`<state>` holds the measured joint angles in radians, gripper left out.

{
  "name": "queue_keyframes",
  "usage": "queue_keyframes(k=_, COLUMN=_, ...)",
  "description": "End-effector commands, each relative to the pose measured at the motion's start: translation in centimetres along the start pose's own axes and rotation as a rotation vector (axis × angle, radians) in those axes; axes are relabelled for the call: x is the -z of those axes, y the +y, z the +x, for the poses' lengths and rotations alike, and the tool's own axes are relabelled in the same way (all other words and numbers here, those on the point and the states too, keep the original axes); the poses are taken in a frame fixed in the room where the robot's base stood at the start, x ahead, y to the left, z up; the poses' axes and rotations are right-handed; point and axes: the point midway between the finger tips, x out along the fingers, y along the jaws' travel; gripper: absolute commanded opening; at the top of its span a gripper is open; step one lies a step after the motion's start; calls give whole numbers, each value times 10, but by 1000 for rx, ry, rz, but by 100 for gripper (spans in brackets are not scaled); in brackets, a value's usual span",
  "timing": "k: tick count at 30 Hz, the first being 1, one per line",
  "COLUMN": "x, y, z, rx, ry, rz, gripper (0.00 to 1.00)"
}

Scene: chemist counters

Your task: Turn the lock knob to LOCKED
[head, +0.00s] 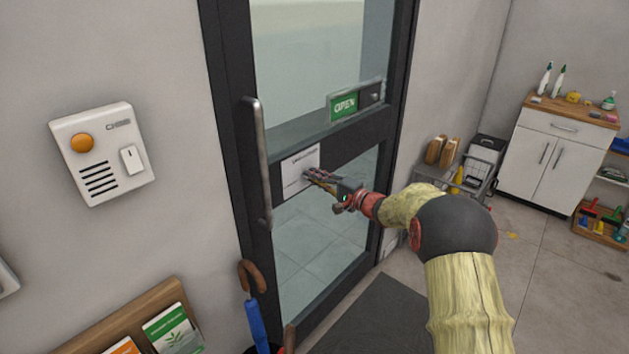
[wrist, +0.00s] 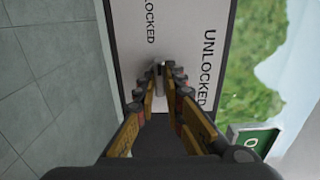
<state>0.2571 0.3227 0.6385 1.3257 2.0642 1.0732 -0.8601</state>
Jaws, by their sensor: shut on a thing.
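The lock plate (head: 297,168) is a white panel on the dark door's middle rail. In the wrist view the plate (wrist: 185,30) carries the word UNLOCKED at its right and a smaller label ending in LOCKED near its top edge. The lock knob (wrist: 158,69) is a small grey piece on the plate, mostly hidden by the fingers. My gripper (wrist: 160,82) is shut on the knob from the front; in the head view my gripper (head: 308,174) reaches the plate's right part. The knob's pointing direction is hard to tell.
A long vertical door handle (head: 258,160) stands left of the plate. A green OPEN sign (head: 343,107) hangs above right. An intercom (head: 102,154) is on the left wall. An umbrella (head: 254,310) stands below the handle. A white cabinet (head: 555,150) is at the far right.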

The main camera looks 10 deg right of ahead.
Motion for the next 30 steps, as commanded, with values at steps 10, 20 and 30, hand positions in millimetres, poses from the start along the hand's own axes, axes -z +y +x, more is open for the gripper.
queue_keyframes(k=10, x=-1, y=2, z=0, rx=-2, ry=-2, rz=1, gripper=14)
queue_keyframes(k=20, x=0, y=1, z=0, rx=-1, ry=-1, rz=1, gripper=29)
queue_keyframes(k=30, x=0, y=1, z=-9, rx=-1, ry=1, rz=2, gripper=29)
